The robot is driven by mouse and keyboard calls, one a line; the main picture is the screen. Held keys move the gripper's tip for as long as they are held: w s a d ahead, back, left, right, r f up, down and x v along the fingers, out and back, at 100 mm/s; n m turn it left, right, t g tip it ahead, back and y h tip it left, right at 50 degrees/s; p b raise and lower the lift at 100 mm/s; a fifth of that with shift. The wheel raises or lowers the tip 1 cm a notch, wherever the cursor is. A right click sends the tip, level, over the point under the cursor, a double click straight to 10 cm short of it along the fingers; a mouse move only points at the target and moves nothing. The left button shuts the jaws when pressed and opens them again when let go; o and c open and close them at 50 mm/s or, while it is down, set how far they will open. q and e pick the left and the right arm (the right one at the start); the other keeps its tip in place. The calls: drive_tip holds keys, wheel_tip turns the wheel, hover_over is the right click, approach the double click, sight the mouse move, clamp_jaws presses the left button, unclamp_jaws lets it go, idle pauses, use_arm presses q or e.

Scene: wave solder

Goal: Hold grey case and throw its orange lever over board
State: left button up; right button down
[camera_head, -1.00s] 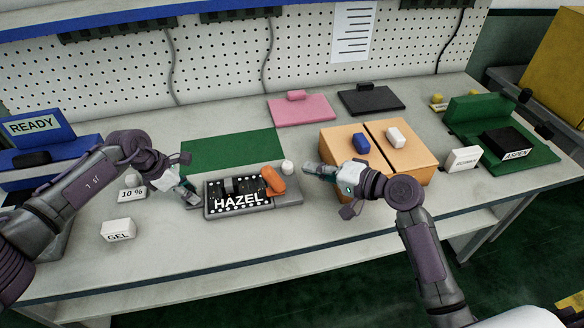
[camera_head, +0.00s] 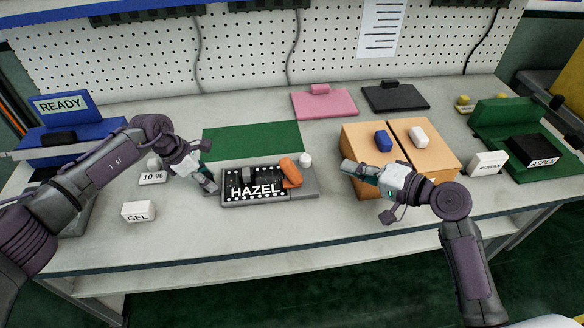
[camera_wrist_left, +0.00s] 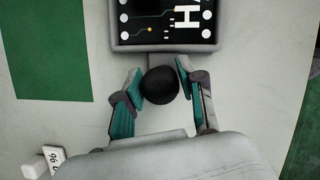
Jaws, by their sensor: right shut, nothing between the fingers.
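The grey case (camera_head: 306,190) stands mid-bench, with a black board marked HAZEL (camera_head: 255,183) in it. The orange lever (camera_head: 290,172) is at the board's right edge, slanting, with a white round knob (camera_head: 305,159) behind it. My left gripper (camera_head: 213,188) is at the case's left end. In the left wrist view its fingers (camera_wrist_left: 160,78) stand close on both sides of a black ball knob (camera_wrist_left: 160,86) at the case's end, and appear closed on it. My right gripper (camera_head: 347,168) is shut and empty, right of the case and apart from the lever.
Two orange boxes (camera_head: 364,148) stand close by my right gripper, with a blue and a white block on top. A green mat (camera_head: 250,139) lies behind the case. White GEL (camera_head: 138,211) and 10 % (camera_head: 152,177) blocks lie left. The bench front is clear.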

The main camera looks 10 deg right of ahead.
use_arm(q)
drive_tip(key=o, duration=0.3)
drive_tip(key=v, duration=1.2)
